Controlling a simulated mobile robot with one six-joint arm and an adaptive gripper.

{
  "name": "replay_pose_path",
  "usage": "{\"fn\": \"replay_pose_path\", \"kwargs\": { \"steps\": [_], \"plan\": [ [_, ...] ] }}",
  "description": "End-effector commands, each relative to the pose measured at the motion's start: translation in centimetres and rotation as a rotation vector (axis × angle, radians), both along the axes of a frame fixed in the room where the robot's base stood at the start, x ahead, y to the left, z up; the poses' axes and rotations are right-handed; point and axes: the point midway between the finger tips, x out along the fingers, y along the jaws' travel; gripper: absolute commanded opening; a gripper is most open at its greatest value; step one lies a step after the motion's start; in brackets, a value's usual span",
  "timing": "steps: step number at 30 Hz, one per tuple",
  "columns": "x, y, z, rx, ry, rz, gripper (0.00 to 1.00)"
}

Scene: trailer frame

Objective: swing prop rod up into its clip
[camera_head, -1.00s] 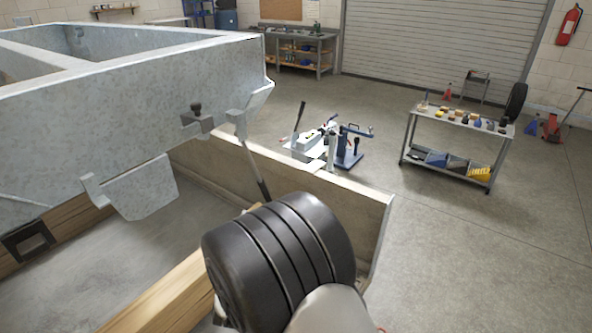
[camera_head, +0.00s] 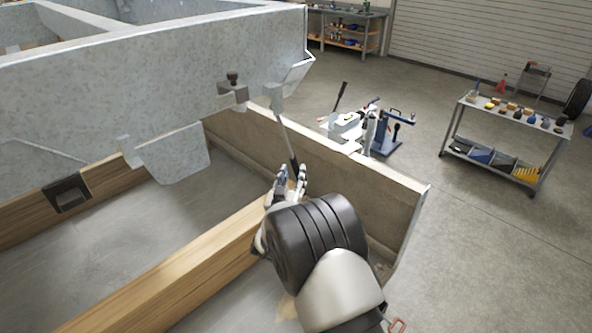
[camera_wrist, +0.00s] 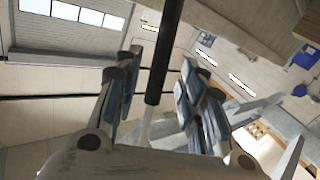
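The prop rod (camera_head: 286,137) is a thin grey rod with a black sleeve at its lower end. It hangs tilted from a bracket (camera_head: 274,97) under the corner of the galvanized frame (camera_head: 150,80). My gripper (camera_head: 291,173) is at the sleeve. In the wrist view the black sleeve (camera_wrist: 162,60) runs between the fingers of my gripper (camera_wrist: 158,85), with gaps on both sides, so they look open. A block with a dark knob (camera_head: 232,88) and a small grey bracket (camera_head: 127,147) sit on the frame's side; I cannot tell which is the clip.
A beige side board (camera_head: 350,180) stands just behind and right of my gripper. A wooden beam (camera_head: 190,265) lies left and below. A tool cart (camera_head: 500,130) and blue-based equipment (camera_head: 385,140) stand farther off on open floor.

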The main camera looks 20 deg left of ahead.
Motion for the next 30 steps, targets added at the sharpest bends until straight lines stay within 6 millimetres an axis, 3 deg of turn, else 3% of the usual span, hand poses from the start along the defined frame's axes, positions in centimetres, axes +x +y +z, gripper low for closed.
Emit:
{"fn": "replay_pose_path", "kwargs": {
  "steps": [3,7,19,30],
  "plan": [
    [2.0,0.3,-0.1,0.0,-0.001,-0.001,0.37],
    [3.4,0.5,-0.1,0.001,0.0,-0.002,0.37],
    [4.1,0.7,0.0,0.0,0.0,0.0,0.37],
    [4.0,0.7,0.0,0.0,0.0,0.0,0.13]
  ]
}}
